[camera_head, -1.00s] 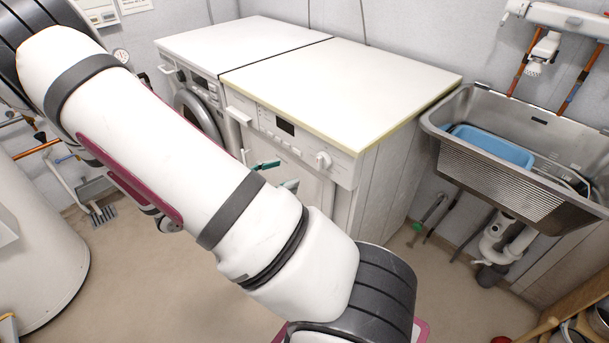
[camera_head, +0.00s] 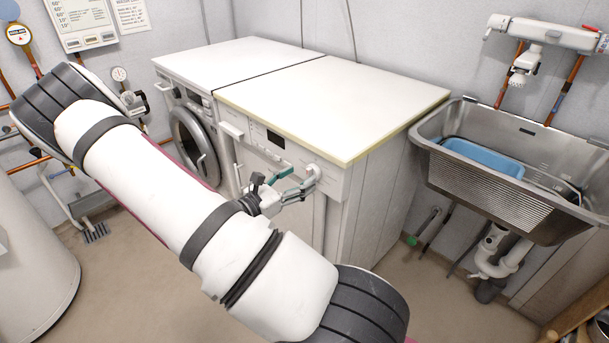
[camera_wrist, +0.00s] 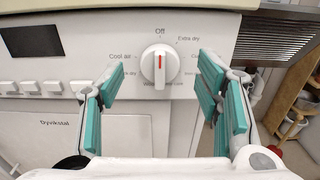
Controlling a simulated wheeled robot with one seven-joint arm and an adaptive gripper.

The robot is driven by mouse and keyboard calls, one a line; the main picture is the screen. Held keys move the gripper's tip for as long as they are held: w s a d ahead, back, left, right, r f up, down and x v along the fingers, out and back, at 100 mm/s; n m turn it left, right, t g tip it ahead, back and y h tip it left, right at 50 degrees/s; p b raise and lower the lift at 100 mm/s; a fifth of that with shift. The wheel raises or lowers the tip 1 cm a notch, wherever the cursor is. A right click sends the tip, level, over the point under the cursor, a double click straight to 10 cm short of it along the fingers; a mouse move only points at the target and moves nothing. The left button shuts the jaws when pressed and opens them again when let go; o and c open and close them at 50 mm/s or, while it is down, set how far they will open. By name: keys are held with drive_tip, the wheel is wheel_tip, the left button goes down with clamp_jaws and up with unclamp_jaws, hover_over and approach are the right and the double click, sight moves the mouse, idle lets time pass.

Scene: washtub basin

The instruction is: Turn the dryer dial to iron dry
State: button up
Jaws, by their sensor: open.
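The dryer (camera_head: 333,205) is the nearer, right-hand white machine in the head view. Its round white dial (camera_wrist: 160,66) is in the middle of the wrist view, its red mark pointing straight up at "Off". "Cool air" shows at upper left and "Extra dry" at upper right. Other labels are partly hidden by my fingers, and I cannot read "iron dry". My gripper (camera_wrist: 160,82) is open, with one green finger on each side of the dial, apart from it.
A washing machine (camera_head: 197,140) with a round door stands to the left of the dryer. A steel sink (camera_head: 500,195) with a blue tub (camera_head: 482,158) is at the right. The dryer's dark display (camera_wrist: 32,41) and buttons lie left of the dial.

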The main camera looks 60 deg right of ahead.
sight(307, 173)
drive_tip(key=shift+x, duration=1.65)
drive_tip(key=c, duration=1.1)
drive_tip(key=shift+m, duration=0.3)
